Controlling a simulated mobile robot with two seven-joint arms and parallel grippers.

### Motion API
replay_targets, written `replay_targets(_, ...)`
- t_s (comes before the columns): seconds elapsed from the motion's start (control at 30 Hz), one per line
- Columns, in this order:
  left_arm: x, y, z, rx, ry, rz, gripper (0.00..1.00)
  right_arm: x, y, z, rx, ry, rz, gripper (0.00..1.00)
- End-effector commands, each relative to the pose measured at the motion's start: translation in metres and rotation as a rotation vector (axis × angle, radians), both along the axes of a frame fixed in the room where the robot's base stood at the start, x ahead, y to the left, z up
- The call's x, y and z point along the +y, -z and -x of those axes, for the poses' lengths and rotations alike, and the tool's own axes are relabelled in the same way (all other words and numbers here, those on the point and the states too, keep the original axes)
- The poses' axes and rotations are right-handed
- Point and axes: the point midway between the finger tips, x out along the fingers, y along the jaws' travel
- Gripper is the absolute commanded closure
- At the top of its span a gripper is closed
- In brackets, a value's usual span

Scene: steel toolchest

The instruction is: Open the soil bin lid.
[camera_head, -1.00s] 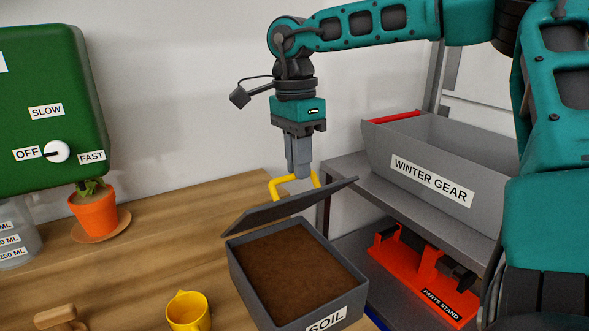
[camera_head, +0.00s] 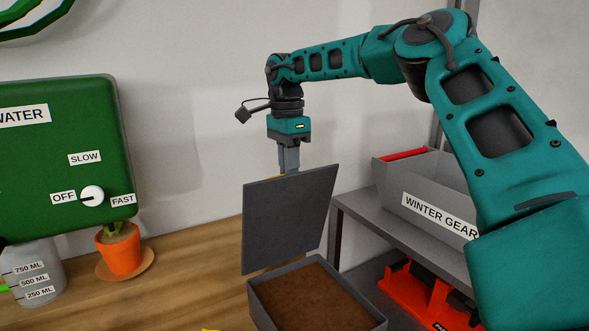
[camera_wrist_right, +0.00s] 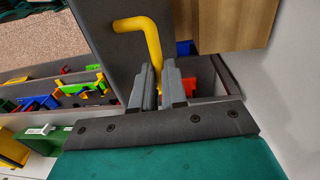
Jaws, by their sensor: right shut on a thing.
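The soil bin (camera_head: 262,317) is a grey box on the wooden bench, at the bottom centre of the head view, with brown soil (camera_head: 312,295) in it. Its grey lid (camera_head: 288,222) stands steeply raised, near upright, at the bin's far side, and the soil is uncovered. My right gripper (camera_head: 289,172) is behind the lid's top edge, its fingertips partly hidden there. In the right wrist view it is shut on the lid's yellow bent handle (camera_wrist_right: 148,32). My left gripper is not in view.
A grey WINTER GEAR bin (camera_head: 425,195) stands on a metal shelf to the right, above an orange parts stand (camera_head: 415,298). A green water tank (camera_head: 55,165), a potted plant (camera_head: 120,250) and a measuring jug (camera_head: 36,268) are at the left.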

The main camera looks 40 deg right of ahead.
Motion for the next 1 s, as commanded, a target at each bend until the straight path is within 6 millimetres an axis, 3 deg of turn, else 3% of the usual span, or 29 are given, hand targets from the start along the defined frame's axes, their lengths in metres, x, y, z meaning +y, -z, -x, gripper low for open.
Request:
replay_targets(0.03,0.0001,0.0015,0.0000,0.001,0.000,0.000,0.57,-0.0005,0.0113,0.0011,0.020,-0.001,-0.001,1.00)
replay_targets(0.53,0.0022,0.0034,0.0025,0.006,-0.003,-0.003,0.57,-0.0010,0.0119,-0.0014,0.023,-0.001,-0.003,1.00)
replay_targets(0.57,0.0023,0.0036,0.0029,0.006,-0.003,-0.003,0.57,-0.0010,0.0119,-0.0014,0.023,-0.001,-0.003,0.87)
replay_targets(0.8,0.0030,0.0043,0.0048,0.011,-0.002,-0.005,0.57,-0.0008,0.0083,-0.0025,0.017,-0.001,-0.001,0.64)
replay_targets(1.0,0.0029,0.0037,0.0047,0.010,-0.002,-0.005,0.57,-0.0006,0.0064,-0.0029,0.015,-0.001,-0.001,0.62)
